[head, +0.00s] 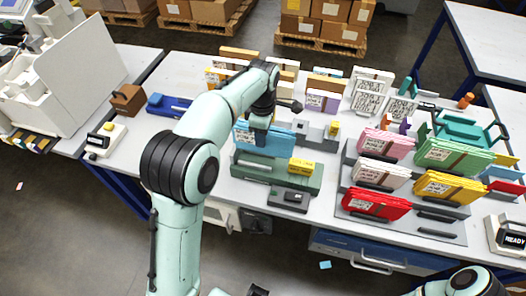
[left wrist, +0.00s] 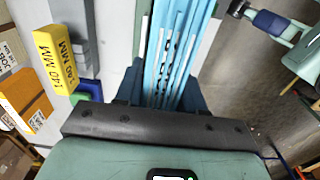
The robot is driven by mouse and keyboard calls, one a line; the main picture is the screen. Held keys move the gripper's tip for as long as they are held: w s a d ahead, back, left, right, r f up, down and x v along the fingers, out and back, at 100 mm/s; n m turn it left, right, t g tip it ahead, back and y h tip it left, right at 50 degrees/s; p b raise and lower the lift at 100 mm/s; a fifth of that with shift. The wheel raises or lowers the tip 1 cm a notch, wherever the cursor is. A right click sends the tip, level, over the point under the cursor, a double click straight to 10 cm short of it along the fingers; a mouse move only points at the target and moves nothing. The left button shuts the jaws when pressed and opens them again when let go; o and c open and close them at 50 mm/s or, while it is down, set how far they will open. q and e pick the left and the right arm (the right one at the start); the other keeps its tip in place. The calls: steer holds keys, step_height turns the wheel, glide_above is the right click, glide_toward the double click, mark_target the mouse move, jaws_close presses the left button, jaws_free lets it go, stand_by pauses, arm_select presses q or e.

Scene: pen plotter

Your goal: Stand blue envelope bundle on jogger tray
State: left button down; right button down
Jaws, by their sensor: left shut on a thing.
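The blue envelope bundle (head: 265,139) is upright at the back edge of the green jogger tray (head: 270,172), near the table's middle. My left gripper (head: 261,118) reaches down from above and is shut on the bundle. In the left wrist view the light-blue envelopes (left wrist: 177,50) run lengthwise between the dark fingers (left wrist: 164,92). I cannot tell whether the bundle's lower edge touches the tray. My right gripper is out of view.
A stepped grey rack (head: 405,226) with pink, green, white, yellow and red bundles stands to the right. A grey device (head: 315,134) is behind the tray. Boxed bundles stand along the back.

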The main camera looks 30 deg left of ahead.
arm_select(q)
steer(key=shift+f+b, duration=0.4)
steer(key=shift+f, duration=3.2)
steer(key=shift+w+f, duration=0.1)
steer(key=c, duration=0.7)
jaws_free()
step_height(320, 180, up, 12)
steer(key=shift+r+p, duration=0.1)
steer(key=shift+p, duration=0.9)
